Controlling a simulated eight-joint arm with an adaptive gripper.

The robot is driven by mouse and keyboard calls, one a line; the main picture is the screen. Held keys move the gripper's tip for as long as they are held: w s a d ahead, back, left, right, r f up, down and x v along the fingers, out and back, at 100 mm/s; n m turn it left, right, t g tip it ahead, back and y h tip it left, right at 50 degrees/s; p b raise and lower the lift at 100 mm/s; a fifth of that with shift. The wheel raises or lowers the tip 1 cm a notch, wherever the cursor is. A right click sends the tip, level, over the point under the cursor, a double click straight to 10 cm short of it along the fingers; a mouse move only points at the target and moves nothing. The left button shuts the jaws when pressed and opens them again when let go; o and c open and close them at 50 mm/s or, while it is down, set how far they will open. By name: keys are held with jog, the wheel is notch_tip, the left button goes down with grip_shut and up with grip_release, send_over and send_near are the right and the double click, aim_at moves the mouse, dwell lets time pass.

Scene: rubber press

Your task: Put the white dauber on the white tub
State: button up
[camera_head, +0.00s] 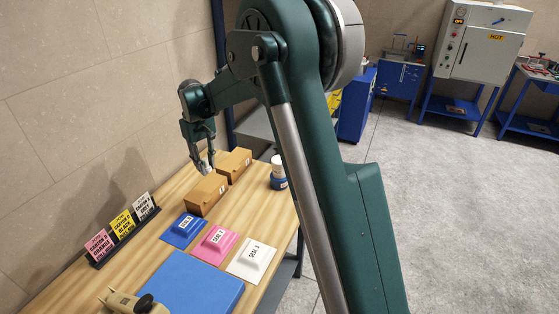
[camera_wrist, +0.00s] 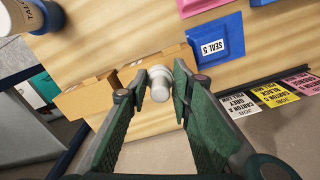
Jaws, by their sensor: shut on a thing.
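A white, round-ended piece that looks like the white dauber (camera_wrist: 160,82) is between my fingertips. My gripper (camera_head: 205,160) is shut on it and points down over the back of the workbench, beside the tan boxes. The dauber shows only as a small pale bit in the head view (camera_head: 207,168). A white tub (camera_head: 278,172) with a blue band stands upright at the bench's right side, to the right of the boxes and my gripper. It also shows cut off at the top left of the wrist view (camera_wrist: 18,20), with part of a TALC label.
Tan boxes (camera_head: 206,196) stand between my gripper and the tub. Blue, pink and white seal pads (camera_head: 251,257), a blue mat (camera_head: 195,285) and a card stand (camera_head: 122,229) lie in front.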

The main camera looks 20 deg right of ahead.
jog(key=w+d+r+m, duration=0.1)
jog(key=w+d, duration=0.1)
jog(key=d, duration=0.6)
jog(key=w+d+r+m, duration=0.1)
jog(key=d+r, duration=0.1)
jog(key=d, duration=0.6)
jog(key=r+m, duration=0.2)
jog(key=m, duration=0.1)
send_over(280, 160)
jog(key=shift+w+f+p, duration=0.1)
jog(key=shift+w+p, duration=0.1)
jog(key=shift+p, duration=0.15)
jog(key=shift+f, duration=3.1)
jog(key=shift+f, duration=0.15)
jog(key=shift+f+p, duration=0.3)
jog(key=shift+f, duration=1.45)
jog(key=shift+f, duration=0.15)
